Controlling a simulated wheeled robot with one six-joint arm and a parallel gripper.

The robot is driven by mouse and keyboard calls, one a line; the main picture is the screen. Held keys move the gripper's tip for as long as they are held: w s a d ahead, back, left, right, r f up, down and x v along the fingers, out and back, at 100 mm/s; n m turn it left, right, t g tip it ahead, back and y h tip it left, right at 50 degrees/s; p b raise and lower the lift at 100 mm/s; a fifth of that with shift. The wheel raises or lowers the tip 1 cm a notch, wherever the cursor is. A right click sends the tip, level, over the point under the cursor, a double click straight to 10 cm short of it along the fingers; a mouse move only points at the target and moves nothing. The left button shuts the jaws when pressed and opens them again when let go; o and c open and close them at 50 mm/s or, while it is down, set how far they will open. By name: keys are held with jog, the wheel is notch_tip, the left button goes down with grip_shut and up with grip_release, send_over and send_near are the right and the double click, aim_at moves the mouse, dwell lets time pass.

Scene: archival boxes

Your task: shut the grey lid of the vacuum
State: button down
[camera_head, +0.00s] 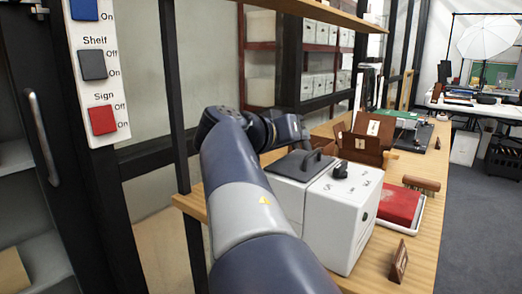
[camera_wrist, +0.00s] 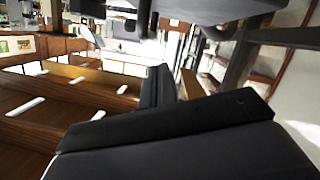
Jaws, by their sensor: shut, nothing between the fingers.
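The vacuum (camera_head: 335,215) is a white box on the wooden bench, right of my arm in the head view. Its grey lid (camera_head: 291,168), with a dark raised handle, lies over the left part of the top, close to flat. I cannot tell whether its edge is fully down. A dark knob stands on the white top beside it. My wrist is behind and above the lid, and my fingers are hard to make out there. In the wrist view, dark parts of my gripper (camera_wrist: 165,92) fill the lower middle. It is shut and empty; contact with the lid cannot be seen.
Brown open boxes (camera_head: 362,146) stand behind the vacuum. A red box (camera_head: 399,205) lies in a white tray to its right, near a brush (camera_head: 421,184). A small brown stand (camera_head: 399,262) is in front. A switch panel (camera_head: 97,70) and dark posts are at left.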

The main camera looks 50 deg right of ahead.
jog(key=shift+s+d+f+m+t+b, duration=0.1)
jog(key=shift+s+f+m+t+b, duration=0.5)
jog(key=shift+s+f+m+b, duration=0.95)
jog(key=shift+w+r+n+b, duration=0.25)
jog(key=shift+w+r+b, duration=0.25)
jog(key=shift+w+r, duration=0.05)
jog(key=r+p, duration=0.2)
jog(key=r, duration=0.1)
jog(key=w+r+p, duration=0.1)
jog(key=shift+a+r, duration=0.3)
jog(key=shift+a, duration=0.05)
jog(key=p+v, duration=0.1)
jog(key=v, duration=0.8)
jog(key=shift+p, duration=0.3)
jog(key=shift+s+f, duration=0.1)
jog(key=shift+f, duration=0.1)
